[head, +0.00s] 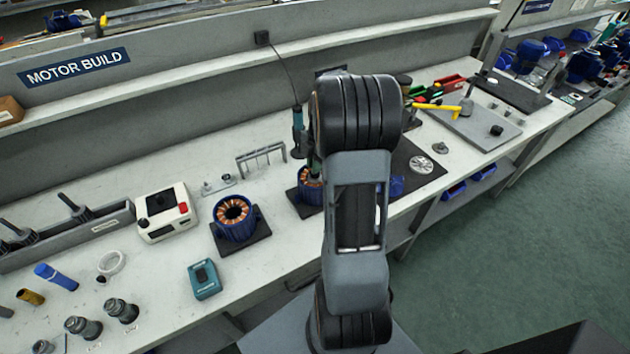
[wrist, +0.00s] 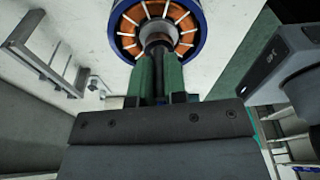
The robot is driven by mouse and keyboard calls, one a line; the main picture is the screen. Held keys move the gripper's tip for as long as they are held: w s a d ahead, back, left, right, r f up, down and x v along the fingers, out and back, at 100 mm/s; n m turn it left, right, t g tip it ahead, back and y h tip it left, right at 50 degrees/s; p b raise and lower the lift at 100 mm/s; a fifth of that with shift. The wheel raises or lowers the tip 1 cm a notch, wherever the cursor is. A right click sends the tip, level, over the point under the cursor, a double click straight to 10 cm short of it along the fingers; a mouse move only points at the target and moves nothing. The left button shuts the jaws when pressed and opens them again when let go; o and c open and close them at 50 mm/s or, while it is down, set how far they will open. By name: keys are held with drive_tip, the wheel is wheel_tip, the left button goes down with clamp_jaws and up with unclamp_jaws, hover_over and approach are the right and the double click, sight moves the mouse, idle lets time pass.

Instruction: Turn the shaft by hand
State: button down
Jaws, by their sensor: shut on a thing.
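In the wrist view the motor (wrist: 130,22) has a blue housing ring with copper windings inside. A dark shaft (wrist: 158,42) stands out from its middle. My gripper (wrist: 158,66) has its two green fingers on either side of the shaft and is shut on it. The part of the shaft between the fingers is mostly hidden. In the head view this motor (head: 306,191) sits on a dark pad, partly behind my arm.
Left of it, a second blue motor housing (head: 235,218) with windings stands on a dark pad. A white box with a red button (head: 167,213), a teal device (head: 205,279) and a metal rack (head: 262,158) are nearby. A yellow-handled tool (head: 436,107) lies right.

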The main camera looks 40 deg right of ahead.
drive_tip(key=m+t+b, duration=0.1)
drive_tip(key=m, duration=0.9)
drive_tip(key=shift+m+h, duration=0.4)
drive_tip(key=c, duration=1.6)
unclamp_jaws()
drive_tip(key=shift+m+t, duration=0.3)
drive_tip(key=shift+m, duration=0.2)
drive_tip(key=o, duration=0.5)
drive_tip(key=shift+c, duration=0.5)
drive_tip(key=shift+r+p, duration=2.05)
drive_tip(key=shift+r, duration=1)
